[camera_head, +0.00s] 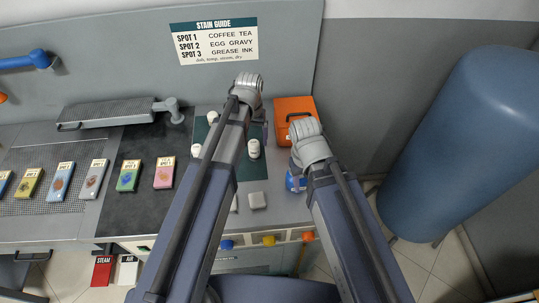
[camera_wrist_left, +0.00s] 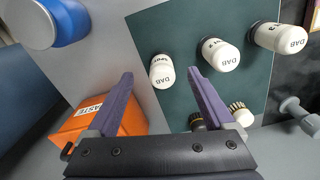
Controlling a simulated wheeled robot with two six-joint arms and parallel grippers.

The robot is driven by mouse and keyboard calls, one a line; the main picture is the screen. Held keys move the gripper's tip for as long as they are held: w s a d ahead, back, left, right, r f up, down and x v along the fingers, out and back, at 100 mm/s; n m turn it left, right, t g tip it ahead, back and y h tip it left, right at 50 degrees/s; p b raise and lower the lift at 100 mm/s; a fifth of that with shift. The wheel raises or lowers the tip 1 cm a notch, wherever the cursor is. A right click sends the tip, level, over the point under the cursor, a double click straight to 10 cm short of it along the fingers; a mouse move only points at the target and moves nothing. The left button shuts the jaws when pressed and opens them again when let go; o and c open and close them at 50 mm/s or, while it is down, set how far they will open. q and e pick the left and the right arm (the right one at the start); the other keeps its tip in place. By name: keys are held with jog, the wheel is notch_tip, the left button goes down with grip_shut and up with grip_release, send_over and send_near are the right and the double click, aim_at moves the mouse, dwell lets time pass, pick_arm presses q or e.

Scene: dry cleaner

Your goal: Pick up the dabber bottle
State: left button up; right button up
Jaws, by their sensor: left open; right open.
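An orange waste box (camera_head: 294,110) stands behind the mat's right side. A blue-topped container (camera_head: 295,182) is near the right arm. A black-capped bottle (camera_wrist_left: 198,120) and a ribbed white one (camera_wrist_left: 240,112) are close to the left fingers. Coloured cards (camera_head: 165,172) lie further left.

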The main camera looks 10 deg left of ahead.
aim_at(254, 149)
pick_arm(q)
jog(key=shift+w+f, duration=0.15)
jog(key=shift+w, duration=0.5)
jog(key=shift+s+a+f+b, duration=0.1)
jog(key=shift+f+b, duration=0.25)
notch_tip(254, 149, down, 2)
jog(key=shift+f+b, duration=0.1)
jog(key=shift+b, duration=0.9)
pick_arm(e)
jog(key=f, duration=0.3)
jog(key=shift+d, duration=0.3)
pick_arm(q)
jog(key=f+b, duration=0.5)
jog(key=shift+w, duration=0.35)
pick_arm(e)
notch_tip(254, 149, down, 5)
jog(key=shift+f, duration=0.1)
pick_arm(q)
jog(key=shift+r, duration=0.1)
grip_shut()
